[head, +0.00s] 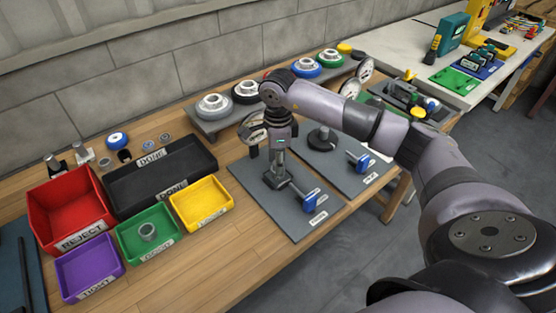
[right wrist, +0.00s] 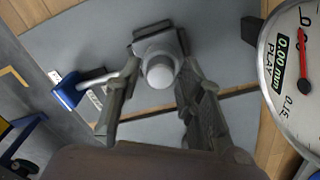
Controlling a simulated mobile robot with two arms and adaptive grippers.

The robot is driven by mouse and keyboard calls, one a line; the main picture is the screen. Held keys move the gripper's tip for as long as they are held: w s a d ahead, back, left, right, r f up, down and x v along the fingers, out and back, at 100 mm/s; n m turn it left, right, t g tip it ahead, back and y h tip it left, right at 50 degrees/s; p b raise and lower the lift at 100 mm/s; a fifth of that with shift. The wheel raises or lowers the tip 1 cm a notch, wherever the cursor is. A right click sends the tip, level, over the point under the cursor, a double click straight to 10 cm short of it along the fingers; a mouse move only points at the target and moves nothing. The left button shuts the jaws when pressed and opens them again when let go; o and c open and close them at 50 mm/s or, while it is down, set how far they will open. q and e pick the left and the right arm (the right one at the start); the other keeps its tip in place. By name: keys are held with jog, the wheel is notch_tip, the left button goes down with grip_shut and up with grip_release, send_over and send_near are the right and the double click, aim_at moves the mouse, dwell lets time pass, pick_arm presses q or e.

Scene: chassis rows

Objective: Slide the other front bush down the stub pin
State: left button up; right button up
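My right gripper (head: 279,178) reaches straight down over the near grey board (head: 258,206). In the right wrist view its two fingers (right wrist: 158,82) stand apart, one on each side of a light grey round-topped piece (right wrist: 160,71) on a grey block (right wrist: 155,45). I cannot tell whether the fingers touch it, or whether it is pin or bush. A lever with a blue handle (head: 310,198) lies beside it, also in the right wrist view (right wrist: 67,92). A grey bush (head: 148,231) sits in the green bin (head: 128,244). My left gripper is not in view.
A second grey board (head: 345,178) with a dark round part (head: 322,138) and blue handle (head: 359,161) lies to the right. A dial gauge (right wrist: 295,75) reading near zero is close on the right of the wrist view. Red, purple, yellow and black bins fill the left.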

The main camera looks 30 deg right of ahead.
jog(key=o, duration=0.4)
notch_tip(320, 180, up, 12)
dwell(0.6)
jog(key=shift+f, duration=0.1)
dwell(0.4)
